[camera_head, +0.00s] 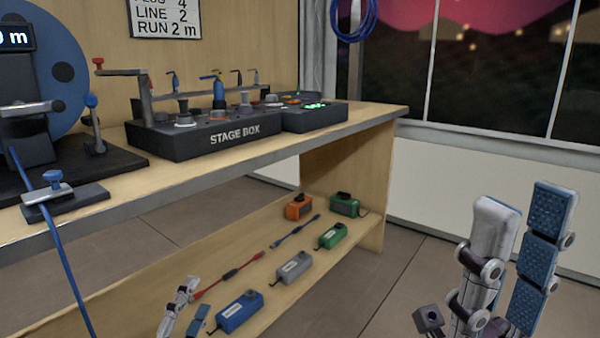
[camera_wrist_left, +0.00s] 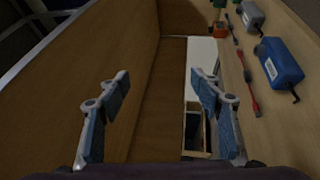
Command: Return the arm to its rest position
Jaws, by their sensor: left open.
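My left gripper (camera_head: 189,308) shows at the lower left of the head view, in front of the low shelf and below the bench top. In the left wrist view its two blue-padded fingers (camera_wrist_left: 160,82) stand apart with nothing between them. My right gripper (camera_head: 520,238) is at the lower right of the head view, pointing up, clear of the bench. Its blue-padded fingers stand apart and I see nothing held.
The bench (camera_head: 230,167) carries a stage box (camera_head: 225,137), a cable reel (camera_head: 62,75) and a clamp (camera_head: 60,195) with a blue cable. The low shelf (camera_head: 335,262) holds blue (camera_head: 240,312), grey (camera_head: 294,267), green (camera_head: 333,236) and orange (camera_head: 299,207) boxes. The floor at right is clear.

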